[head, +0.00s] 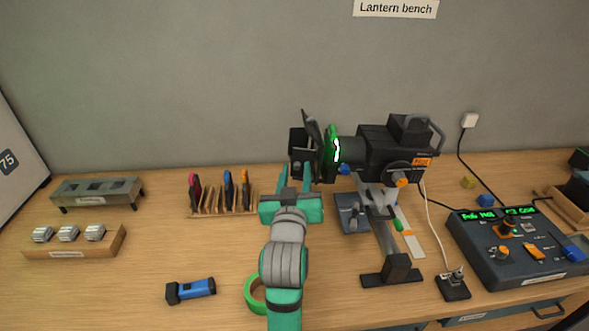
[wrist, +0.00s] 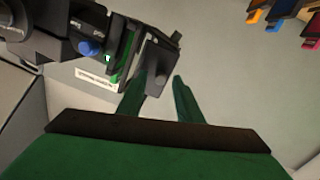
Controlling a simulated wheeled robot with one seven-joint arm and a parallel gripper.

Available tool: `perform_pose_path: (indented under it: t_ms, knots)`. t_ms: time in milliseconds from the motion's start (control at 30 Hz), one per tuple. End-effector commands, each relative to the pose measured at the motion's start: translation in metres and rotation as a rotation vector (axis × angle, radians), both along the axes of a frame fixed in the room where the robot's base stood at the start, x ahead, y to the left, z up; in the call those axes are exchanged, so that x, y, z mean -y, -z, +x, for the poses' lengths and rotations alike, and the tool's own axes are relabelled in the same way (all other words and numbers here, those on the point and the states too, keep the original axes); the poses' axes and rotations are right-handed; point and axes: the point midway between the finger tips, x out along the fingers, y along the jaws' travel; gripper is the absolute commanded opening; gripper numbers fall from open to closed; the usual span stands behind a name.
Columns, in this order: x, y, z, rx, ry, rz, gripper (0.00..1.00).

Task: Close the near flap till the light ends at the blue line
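The black stage lantern (head: 385,150) stands on a post at the bench's right of centre, its front facing left. Black flaps (head: 312,130) surround its front beside a green-lit frame (head: 333,147). My gripper (head: 295,172) points at the flaps from the near side, fingers apart. In the wrist view, a dark flap (wrist: 160,58) lies beside and partly behind the left finger of my gripper (wrist: 161,82). Neither the blue line nor the light's edge is visible. A white board (head: 18,150) marked 75 is cut off at left.
A wooden rack (head: 222,203) with coloured-handled tools stands left of my gripper. A blue torch (head: 191,290) and green tape roll (head: 254,293) lie in front. A control desk (head: 520,245) stands at right. Bare bench lies between the torch and the rack.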

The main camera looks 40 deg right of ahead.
Motion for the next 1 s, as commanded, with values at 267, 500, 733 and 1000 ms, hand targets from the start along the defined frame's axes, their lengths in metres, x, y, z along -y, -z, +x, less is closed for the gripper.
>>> perform_pose_path:
  t_ms: [267, 500, 733, 1000]
  knots:
    - [0.0020, 0.0000, 0.0015, 0.000, -0.001, 0.000, 0.32]
    - [0.0019, 0.0000, 0.0014, 0.000, -0.001, 0.000, 0.00]
    - [0.0023, 0.0001, 0.0006, 0.001, -0.006, -0.001, 0.00]
    - [0.0039, 0.0002, -0.0045, 0.007, -0.074, -0.003, 0.00]
